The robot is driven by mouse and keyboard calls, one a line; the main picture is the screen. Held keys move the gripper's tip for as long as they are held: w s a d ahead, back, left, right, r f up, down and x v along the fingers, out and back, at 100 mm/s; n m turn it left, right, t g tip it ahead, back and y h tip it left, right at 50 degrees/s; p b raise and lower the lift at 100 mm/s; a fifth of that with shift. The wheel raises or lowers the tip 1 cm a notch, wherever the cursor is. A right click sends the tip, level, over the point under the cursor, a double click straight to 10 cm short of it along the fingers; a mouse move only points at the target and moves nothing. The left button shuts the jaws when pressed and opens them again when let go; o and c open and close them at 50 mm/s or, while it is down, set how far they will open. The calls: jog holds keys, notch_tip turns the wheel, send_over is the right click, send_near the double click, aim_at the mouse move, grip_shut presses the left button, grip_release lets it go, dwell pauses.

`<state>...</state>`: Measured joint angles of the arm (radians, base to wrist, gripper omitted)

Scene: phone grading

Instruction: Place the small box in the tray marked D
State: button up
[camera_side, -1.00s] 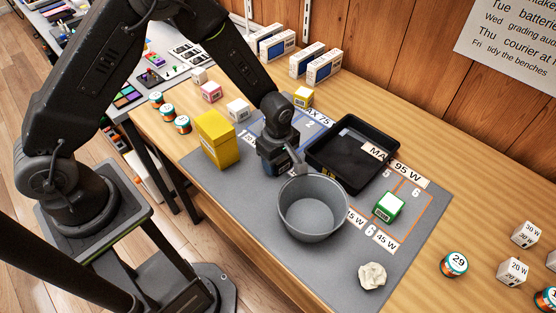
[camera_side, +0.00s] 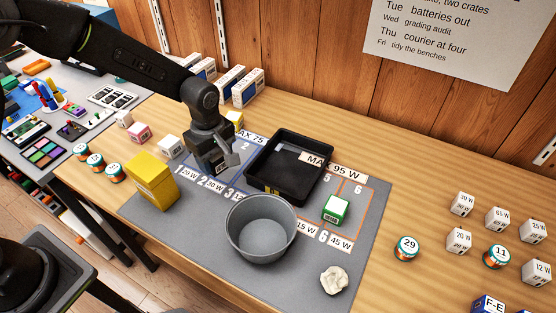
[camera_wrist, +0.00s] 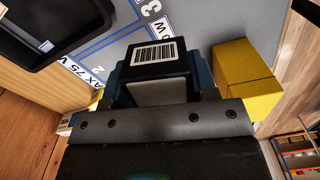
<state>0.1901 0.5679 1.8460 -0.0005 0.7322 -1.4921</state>
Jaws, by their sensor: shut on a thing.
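My gripper (camera_side: 216,163) is over the grey mat, between the yellow box and the black tray. In the wrist view its blue fingers (camera_wrist: 158,75) are shut on a small black box (camera_wrist: 155,60) with a white barcode label on top and a pale side facing the camera. The box's height above the mat is hard to tell. The black open tray (camera_side: 256,173) stands just right of my gripper in the side view; it looks empty apart from a pale reflection. A small yellow tag is on its near wall, but its letter is unreadable.
A grey round bin (camera_side: 262,228) stands in front of the tray. A tall yellow box (camera_side: 152,181) is left of my gripper. A green-and-white box (camera_side: 336,209) and crumpled paper (camera_side: 333,280) lie on the mat's right part. Numbered cans and small boxes stand around the mat.

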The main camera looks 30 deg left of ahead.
jog(key=w+a+r+m, duration=0.1)
jog(key=w+a+m, duration=0.1)
jog(key=w+m, duration=0.65)
jog(key=m, duration=0.7)
send_over(270, 181)
jog(key=shift+n, duration=0.25)
notch_tip(270, 181, down, 7)
jog(key=shift+r, duration=0.15)
jog(key=shift+w+f, duration=0.1)
jog(key=shift+f, duration=1.9)
jog(key=o, duration=0.6)
jog(key=shift+f, duration=0.1)
jog(key=shift+o, duration=0.2)
notch_tip(270, 181, up, 12)
jog(key=shift+w, duration=0.2)
